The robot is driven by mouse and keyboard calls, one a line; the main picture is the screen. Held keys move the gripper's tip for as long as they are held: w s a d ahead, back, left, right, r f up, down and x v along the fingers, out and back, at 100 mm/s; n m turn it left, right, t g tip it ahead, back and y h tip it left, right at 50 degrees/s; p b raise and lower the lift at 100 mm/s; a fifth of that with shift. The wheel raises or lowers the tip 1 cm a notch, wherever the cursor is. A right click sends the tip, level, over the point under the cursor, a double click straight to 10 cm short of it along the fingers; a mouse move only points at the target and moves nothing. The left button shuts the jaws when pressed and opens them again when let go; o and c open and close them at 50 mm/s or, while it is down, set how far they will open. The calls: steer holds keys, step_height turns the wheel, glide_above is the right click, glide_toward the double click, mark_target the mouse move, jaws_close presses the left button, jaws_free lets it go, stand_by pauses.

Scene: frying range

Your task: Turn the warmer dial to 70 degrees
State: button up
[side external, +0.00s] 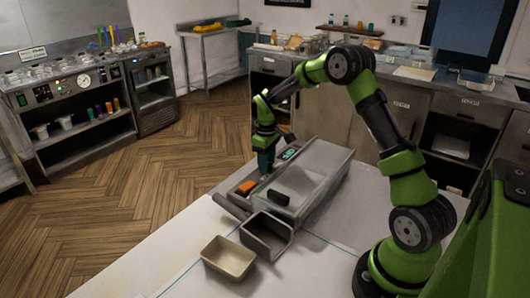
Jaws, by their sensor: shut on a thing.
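The warmer (318,166) is a long grey metal box on the white table. A small display with green digits (291,153) sits on its top; the digits are too small to read. My gripper (265,171) points down at the warmer's left edge, between the display and an orange switch (247,187). It is shut on the warmer dial, which the fingers hide from this side. The dial's angle and its marks cannot be made out.
A black handle (280,198) stands on the warmer's front part. An open metal drawer or bin (284,245) juts out in front, with a beige tray (229,277) beside it. The table (150,262) is bare at front left. Counters line the back.

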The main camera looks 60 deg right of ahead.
steer(key=shift+n, duration=2)
steer(key=o, duration=1.1)
steer(key=shift+c, duration=0.2)
step_height(320, 180, up, 17)
steer(key=shift+s+a, duration=0.15)
steer(key=shift+a, duration=0.05)
